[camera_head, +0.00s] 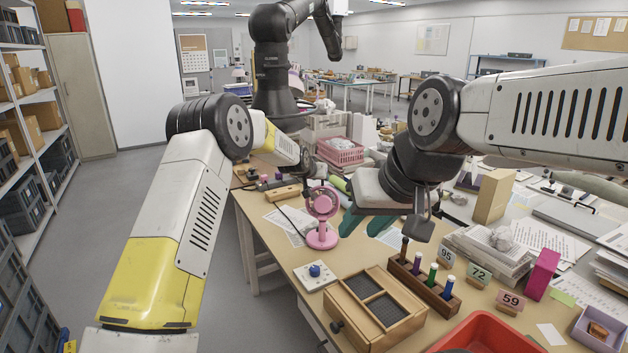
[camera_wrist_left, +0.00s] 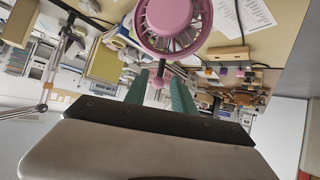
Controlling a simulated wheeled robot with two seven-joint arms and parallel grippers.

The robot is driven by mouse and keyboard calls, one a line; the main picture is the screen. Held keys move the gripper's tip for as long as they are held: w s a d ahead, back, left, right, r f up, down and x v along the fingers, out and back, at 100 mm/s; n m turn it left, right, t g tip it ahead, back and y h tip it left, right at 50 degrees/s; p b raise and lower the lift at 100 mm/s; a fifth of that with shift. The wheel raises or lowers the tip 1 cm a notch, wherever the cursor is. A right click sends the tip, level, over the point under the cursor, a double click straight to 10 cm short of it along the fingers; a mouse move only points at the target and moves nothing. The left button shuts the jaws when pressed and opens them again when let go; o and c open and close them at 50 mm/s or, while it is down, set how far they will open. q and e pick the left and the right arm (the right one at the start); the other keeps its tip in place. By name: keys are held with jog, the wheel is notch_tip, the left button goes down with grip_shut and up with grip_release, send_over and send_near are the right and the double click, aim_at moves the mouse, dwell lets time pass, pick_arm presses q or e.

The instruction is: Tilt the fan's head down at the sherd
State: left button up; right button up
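The pink fan (camera_head: 322,204) stands upright on its round base on the table. Its round, caged head also shows large at the top of the left wrist view (camera_wrist_left: 168,18). My left gripper (camera_wrist_left: 159,77) has its two teal fingers apart, pointing toward the fan. A small pink knob shows between them; I cannot tell whether they touch it. In the head view my left gripper is mostly hidden behind the arm. My right gripper (camera_head: 367,223) hangs to the right of the fan, its teal fingers apart and empty. I cannot clearly make out the sherd.
A wooden box with dark mesh (camera_head: 342,318), a white plate with a blue knob (camera_head: 315,272) and a rack of markers (camera_head: 405,272) stand in front. A red tray (camera_head: 470,335) is at the front edge. A pink basket (camera_head: 342,151) is behind the fan.

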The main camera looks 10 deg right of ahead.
pick_arm(q)
jog(key=shift+v, duration=1.7)
jog(key=s+a+r+n+g+y, duration=0.1)
jog(key=s+a+r+n+y, duration=0.1)
jog(key=s+a+r, duration=1.55)
jog(key=s+a+f+g, duration=0.1)
jog(key=s+a, duration=0.2)
jog(key=s, duration=0.7)
jog(key=s+a+f+n+g+y, duration=0.1)
jog(key=s+a, duration=0.3)
jog(key=s, duration=0.7)
jog(key=s+a+f+n, duration=0.1)
jog(key=s+a+f, duration=0.1)
jog(key=s, duration=0.9)
jog(key=shift+s+a+f+g, duration=0.2)
jog(key=shift+a+f+g, duration=0.2)
jog(key=shift+a, duration=0.3)
jog(key=shift+w+r, duration=0.1)
jog(key=shift+w, duration=0.05)
